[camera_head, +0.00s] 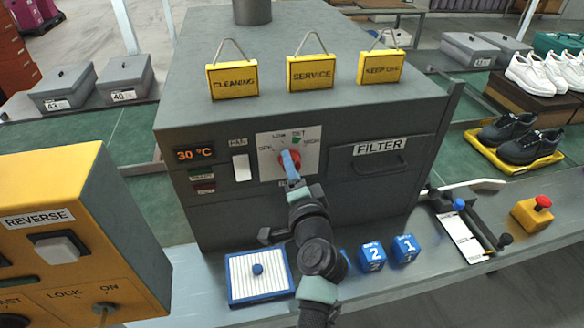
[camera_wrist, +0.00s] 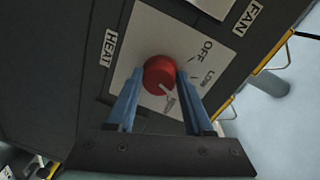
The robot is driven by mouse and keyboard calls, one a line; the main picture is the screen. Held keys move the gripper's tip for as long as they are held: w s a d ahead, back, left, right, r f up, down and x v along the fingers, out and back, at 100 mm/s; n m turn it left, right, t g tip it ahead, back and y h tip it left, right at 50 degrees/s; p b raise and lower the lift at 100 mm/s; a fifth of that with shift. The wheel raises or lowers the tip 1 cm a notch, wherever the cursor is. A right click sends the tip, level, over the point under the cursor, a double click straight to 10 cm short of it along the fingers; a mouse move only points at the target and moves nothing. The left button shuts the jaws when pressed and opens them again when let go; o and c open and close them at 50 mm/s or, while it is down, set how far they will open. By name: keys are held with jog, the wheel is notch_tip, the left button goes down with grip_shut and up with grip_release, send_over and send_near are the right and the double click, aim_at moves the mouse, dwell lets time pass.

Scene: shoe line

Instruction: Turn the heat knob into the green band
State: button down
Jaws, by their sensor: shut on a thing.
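The red heat knob (camera_head: 297,158) sits on a pale dial plate (camera_head: 267,141) on the front of the grey machine. It also shows in the wrist view as a red knob (camera_wrist: 158,73) beside the HEAT label (camera_wrist: 109,48). A small green band (camera_head: 296,142) shows above the knob in the head view; I cannot make it out in the wrist view. My gripper (camera_wrist: 160,76) has its blue fingers shut on the knob's two sides. In the wrist view the knob's white pointer line points down and slightly right, toward a blurred label past LOW. My gripper (camera_head: 290,159) partly covers the knob.
The orange display (camera_head: 194,153) reads 30 °C. A white FAN switch (camera_head: 241,167) is left of the dial, and the FILTER drawer (camera_head: 380,163) is right. A blue-rimmed tray (camera_head: 233,292) and blue numbered cubes (camera_head: 405,248) stand below, near my arm. A yellow REVERSE box (camera_head: 75,180) is left.

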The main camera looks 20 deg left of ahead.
dwell(0.3)
jog(key=shift+c, duration=1.5)
grip_release()
jog(key=f+b+v, duration=0.1)
jog(key=v, duration=1.2)
jog(key=shift+r, duration=0.5)
jog(key=shift+r, duration=0.1)
